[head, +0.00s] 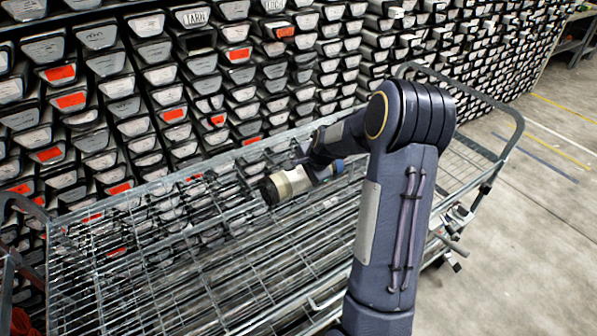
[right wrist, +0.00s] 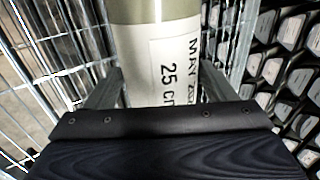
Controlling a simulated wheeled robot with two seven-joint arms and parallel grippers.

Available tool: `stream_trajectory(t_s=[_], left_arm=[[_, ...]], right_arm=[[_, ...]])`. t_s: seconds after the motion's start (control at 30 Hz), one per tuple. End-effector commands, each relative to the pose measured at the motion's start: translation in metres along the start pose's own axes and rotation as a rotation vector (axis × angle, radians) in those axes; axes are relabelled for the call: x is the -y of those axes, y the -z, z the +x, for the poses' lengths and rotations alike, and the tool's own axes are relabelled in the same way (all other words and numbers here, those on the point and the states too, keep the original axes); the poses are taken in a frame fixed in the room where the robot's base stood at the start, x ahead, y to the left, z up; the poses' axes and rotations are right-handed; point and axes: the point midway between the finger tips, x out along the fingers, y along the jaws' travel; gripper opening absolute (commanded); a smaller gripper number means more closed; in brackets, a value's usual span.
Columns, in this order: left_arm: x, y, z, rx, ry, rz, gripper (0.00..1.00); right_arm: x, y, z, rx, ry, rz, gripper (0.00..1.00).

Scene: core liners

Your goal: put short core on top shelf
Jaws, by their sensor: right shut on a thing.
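The short core (head: 292,183) is a pale cylinder with a dark end, held above the mesh of a wire cart (head: 222,170). My right gripper (head: 316,171) is shut on it. In the right wrist view, the core (right wrist: 165,60) shows a white label reading "25 cm" between the two fingers of my right gripper (right wrist: 158,85). The core's far end runs out of that view. The cart's upper mesh level lies below the core in the head view; gaps in the mesh show things beneath. My left gripper is not in view.
A wall of stacked core liners (head: 140,80) with white and red end labels stands behind the cart. A curved cart handle (head: 510,125) rises at the right. Bare concrete floor (head: 540,220) with painted lines lies beyond. The visible mesh looks largely clear.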

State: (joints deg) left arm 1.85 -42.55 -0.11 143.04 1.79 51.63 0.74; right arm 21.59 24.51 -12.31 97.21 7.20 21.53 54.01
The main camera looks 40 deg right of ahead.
Motion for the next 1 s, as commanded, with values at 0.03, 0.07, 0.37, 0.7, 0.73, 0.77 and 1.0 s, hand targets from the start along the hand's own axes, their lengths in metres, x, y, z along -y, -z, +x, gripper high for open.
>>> stream_trajectory(t_s=[0.03,0.07,0.37,0.7,0.73,0.77,1.0], left_arm=[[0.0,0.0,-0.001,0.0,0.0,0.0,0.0],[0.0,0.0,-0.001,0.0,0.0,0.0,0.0],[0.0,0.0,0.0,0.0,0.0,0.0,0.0],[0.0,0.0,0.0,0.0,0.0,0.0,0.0],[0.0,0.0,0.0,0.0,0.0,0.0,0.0],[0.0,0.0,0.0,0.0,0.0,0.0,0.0],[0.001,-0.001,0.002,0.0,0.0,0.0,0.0]], right_arm=[[0.003,0.003,0.0,-0.003,0.009,0.0,0.06],[0.003,0.003,0.001,-0.003,0.009,0.0,0.06],[-0.007,0.009,0.022,-0.001,0.006,0.001,0.06],[-0.014,0.009,0.035,-0.002,0.01,-0.001,0.06],[-0.014,0.009,0.035,-0.002,0.01,-0.001,0.06],[-0.014,0.009,0.035,-0.002,0.009,0.0,0.06],[-0.018,0.008,0.038,0.0,0.0,0.0,0.93]])
